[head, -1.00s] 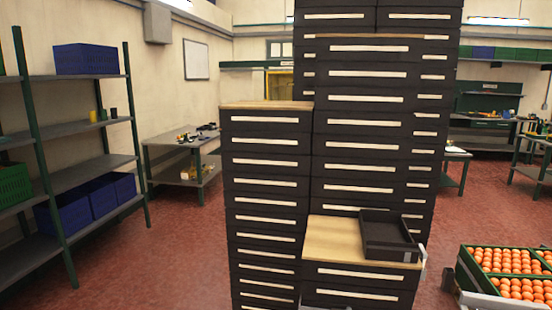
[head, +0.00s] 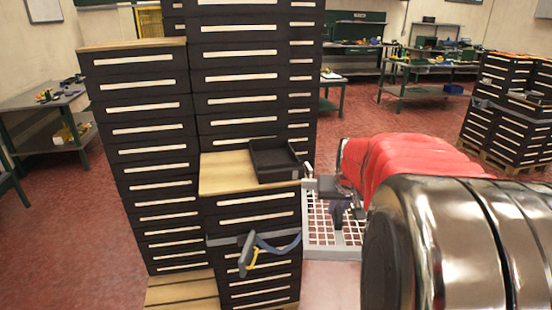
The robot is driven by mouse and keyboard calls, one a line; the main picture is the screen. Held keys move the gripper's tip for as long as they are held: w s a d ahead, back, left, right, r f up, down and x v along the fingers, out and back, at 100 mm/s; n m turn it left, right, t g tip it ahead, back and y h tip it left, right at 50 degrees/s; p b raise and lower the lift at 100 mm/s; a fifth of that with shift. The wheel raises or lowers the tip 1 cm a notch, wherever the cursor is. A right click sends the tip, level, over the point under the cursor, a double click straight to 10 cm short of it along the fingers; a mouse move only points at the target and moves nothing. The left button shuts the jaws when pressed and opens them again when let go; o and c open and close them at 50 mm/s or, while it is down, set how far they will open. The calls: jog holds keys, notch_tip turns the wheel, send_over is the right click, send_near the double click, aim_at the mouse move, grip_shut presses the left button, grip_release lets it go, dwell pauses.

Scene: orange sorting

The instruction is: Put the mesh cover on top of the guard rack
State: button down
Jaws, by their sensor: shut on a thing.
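The mesh cover (head: 318,238), a light grey panel with an open square grid, hangs right of the low drawer stack. My gripper (head: 343,208) is at the mesh cover and shut on it. My own arm hides its right part, and the fingertips are small and partly hidden. I cannot pick out a guard rack for certain in this view.
A low dark drawer stack (head: 258,213) has a wooden top (head: 222,178) bearing a black tray (head: 274,161). A blue strap-like thing (head: 272,248) hangs on its front. Taller dark stacks (head: 140,130) stand behind. Red floor lies open towards the workbenches (head: 425,92).

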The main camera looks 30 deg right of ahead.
aim_at(303, 208)
jog(key=shift+n+t+y, duration=0.3)
jog(key=shift+n, duration=0.5)
jog(key=w+a, duration=0.2)
jog(key=w+a+f, duration=0.1)
jog(key=w+a, duration=0.1)
jog(key=w+a+f, duration=0.1)
jog(key=w+a, duration=0.1)
jog(key=shift+w+a+f, duration=0.1)
jog(key=shift+w+a, duration=0.2)
jog(key=w+a+f+n+y, duration=0.1)
jog(key=w+a+f, duration=0.1)
jog(key=a, duration=0.6)
jog(key=w+a+f+n, duration=0.2)
jog(key=w+a, duration=0.1)
jog(key=a, duration=0.5)
jog(key=w+a+f+n+y, duration=0.1)
jog(key=w+a+f+n, duration=0.1)
jog(key=a, duration=0.7)
jog(key=shift+w+f+t+y, duration=0.2)
jog(key=shift+w+t+y, duration=0.1)
jog(key=shift+w, duration=0.4)
jog(key=shift+a, duration=0.1)
